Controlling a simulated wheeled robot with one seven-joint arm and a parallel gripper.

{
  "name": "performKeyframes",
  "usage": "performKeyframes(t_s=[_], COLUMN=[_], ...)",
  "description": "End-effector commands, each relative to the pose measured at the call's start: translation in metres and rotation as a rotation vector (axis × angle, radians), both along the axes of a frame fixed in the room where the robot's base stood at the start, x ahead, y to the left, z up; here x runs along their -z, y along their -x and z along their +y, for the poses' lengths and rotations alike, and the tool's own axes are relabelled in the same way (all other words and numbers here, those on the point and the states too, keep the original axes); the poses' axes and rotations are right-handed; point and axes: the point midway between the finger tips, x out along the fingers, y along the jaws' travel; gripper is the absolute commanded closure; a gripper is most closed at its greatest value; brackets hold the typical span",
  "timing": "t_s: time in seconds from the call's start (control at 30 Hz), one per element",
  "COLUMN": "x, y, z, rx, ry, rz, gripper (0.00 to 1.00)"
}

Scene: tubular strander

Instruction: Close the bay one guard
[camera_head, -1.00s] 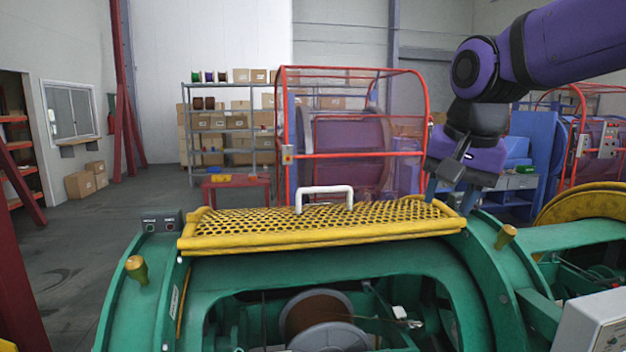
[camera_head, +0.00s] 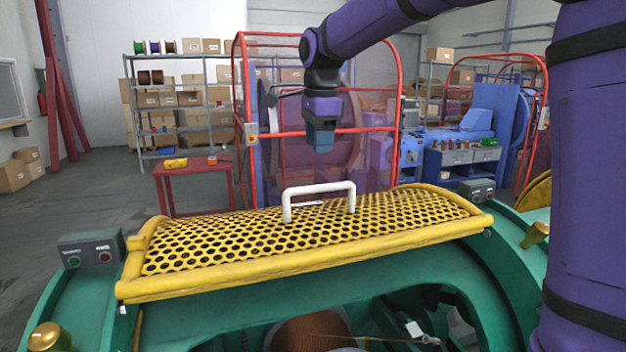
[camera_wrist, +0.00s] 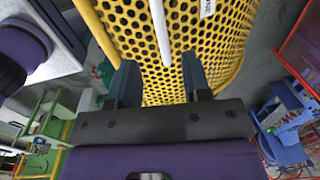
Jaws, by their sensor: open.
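The guard (camera_head: 400,218) is a yellow perforated panel with a thick tubular frame. It lies across the top of the green machine housing (camera_head: 225,305), whose front below it is open. A white U-shaped handle (camera_head: 319,188) stands up from its middle. My gripper (camera_head: 320,146) hangs above the handle, pointing down and apart from it in the head view. In the wrist view my gripper (camera_wrist: 160,80) is open and empty, its two dark fingers apart. The white handle bar (camera_wrist: 160,28) runs toward the gap between them, with the yellow mesh behind.
A copper-coloured reel (camera_head: 312,333) shows inside the open housing. Small button boxes (camera_head: 90,251) and brass knobs (camera_head: 537,234) stand at the housing's sides. Behind are a red-framed cage (camera_head: 400,120), a red table (camera_head: 190,166) and shelves of boxes.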

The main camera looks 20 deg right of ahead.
Motion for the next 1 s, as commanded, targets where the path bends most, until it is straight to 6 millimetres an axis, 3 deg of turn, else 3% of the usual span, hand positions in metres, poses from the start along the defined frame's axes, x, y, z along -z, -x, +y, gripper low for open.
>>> performKeyframes(t_s=[0.5, 0.7, 1.0], x=[0.083, 0.096, 0.097], y=[-0.008, -0.010, -0.010], z=[0.000, 0.000, 0.000], rx=[-0.002, -0.003, -0.003], ry=[0.000, 0.000, 0.000], rz=[0.002, 0.001, 0.000], gripper=[0.56, 0.56, 0.56])
